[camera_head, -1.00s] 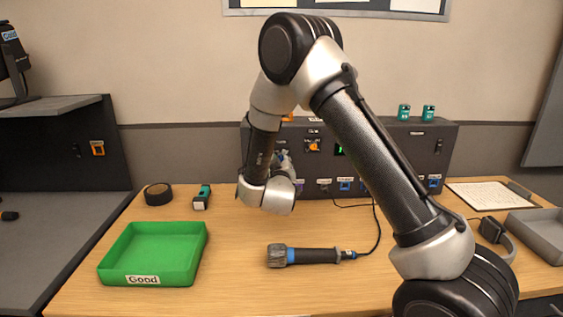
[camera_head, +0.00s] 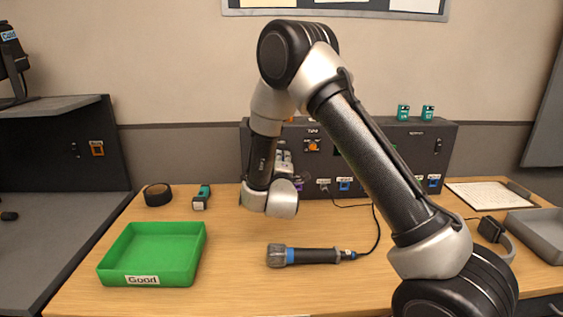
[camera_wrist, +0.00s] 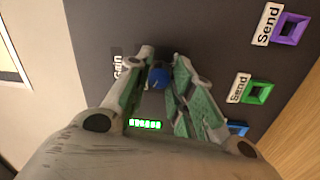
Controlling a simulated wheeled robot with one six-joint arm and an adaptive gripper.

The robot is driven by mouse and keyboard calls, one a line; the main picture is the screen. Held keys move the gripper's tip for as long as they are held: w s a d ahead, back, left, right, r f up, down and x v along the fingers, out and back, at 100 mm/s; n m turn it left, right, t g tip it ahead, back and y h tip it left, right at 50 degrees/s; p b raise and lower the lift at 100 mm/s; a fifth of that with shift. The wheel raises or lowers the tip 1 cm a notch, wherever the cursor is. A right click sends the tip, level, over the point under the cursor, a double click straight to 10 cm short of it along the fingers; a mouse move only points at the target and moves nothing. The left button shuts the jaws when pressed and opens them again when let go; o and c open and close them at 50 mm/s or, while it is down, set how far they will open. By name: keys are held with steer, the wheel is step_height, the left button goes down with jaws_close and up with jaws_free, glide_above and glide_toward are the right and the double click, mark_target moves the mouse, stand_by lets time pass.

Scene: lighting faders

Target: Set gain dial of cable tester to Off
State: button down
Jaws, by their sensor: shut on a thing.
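The cable tester (camera_head: 420,165) is a dark panel box at the back of the table. In the wrist view its dark face (camera_wrist: 215,35) carries a label reading "Gain" beside a blue dial (camera_wrist: 159,77). My gripper (camera_wrist: 160,72) has its fingertips on both sides of this blue dial and is shut on it. The dial's pointer and its setting marks are hidden or too small to read. In the head view my gripper (camera_head: 284,160) is at the panel, mostly behind my wrist, and the dial is hidden there.
A purple socket (camera_wrist: 291,29) and a green socket (camera_wrist: 258,92), both labelled "Send", sit beside the dial. A green tray (camera_head: 150,278), a tape roll (camera_head: 158,194) and a corded black handheld tool (camera_head: 312,256) lie on the table. Its front middle is otherwise clear.

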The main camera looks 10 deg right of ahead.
steer(key=n, duration=0.7)
steer(key=n+y, duration=0.1)
steer(key=n, duration=0.7)
steer(key=shift+y, duration=0.3)
steer(key=shift+n, duration=0.4)
steer(key=c, duration=1.2)
jaws_free()
steer(key=shift+r, duration=0.1)
steer(key=shift+c, duration=0.2)
steer(key=s+a, duration=0.1)
steer(key=s, duration=1.1)
steer(key=shift+a+f, duration=0.4)
